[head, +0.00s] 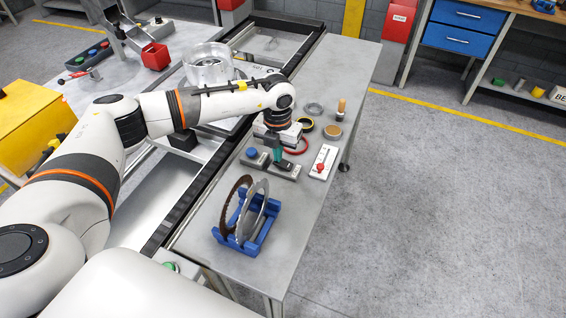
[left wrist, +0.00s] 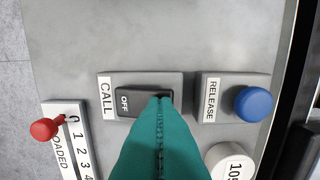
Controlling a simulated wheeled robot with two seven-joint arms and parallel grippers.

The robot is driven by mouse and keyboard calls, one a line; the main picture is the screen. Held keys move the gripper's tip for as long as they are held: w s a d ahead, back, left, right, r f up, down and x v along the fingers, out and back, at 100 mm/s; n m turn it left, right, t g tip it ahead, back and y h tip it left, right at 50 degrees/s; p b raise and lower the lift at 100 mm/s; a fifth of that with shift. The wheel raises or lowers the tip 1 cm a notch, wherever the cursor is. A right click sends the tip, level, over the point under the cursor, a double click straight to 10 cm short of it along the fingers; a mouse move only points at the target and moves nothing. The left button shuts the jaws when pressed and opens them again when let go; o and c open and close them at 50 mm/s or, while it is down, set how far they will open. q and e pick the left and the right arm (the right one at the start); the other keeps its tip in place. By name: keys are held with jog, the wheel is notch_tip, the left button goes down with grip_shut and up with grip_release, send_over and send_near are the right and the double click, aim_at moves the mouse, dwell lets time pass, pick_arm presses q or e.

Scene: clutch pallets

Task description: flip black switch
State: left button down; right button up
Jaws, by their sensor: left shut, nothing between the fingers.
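The black switch (left wrist: 130,101) is a rocker marked OFF, set in a grey box (left wrist: 172,82) labelled CALL in the left wrist view. In the head view the CALL box (head: 288,171) is on the grey table, partly hidden by my gripper. My left gripper (left wrist: 162,98) is shut and empty, with its teal fingers together. Its tips are over the switch's right end and hide part of it. I cannot tell whether they touch. In the head view the left gripper (head: 278,157) points down at the box. My right gripper is not in view.
Beside the switch is a RELEASE box with a blue button (left wrist: 254,103). On the other side is a numbered slider panel (left wrist: 66,118) with a red knob (left wrist: 44,129). A blue rack (head: 262,237) holding discs stands nearer on the table. Rings and small parts lie beyond.

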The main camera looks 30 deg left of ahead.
pick_arm(q)
jog(key=shift+f, duration=0.3)
jog(key=shift+r+p, duration=2.05)
jog(key=shift+r, duration=1.55)
jog(key=shift+f, duration=0.1)
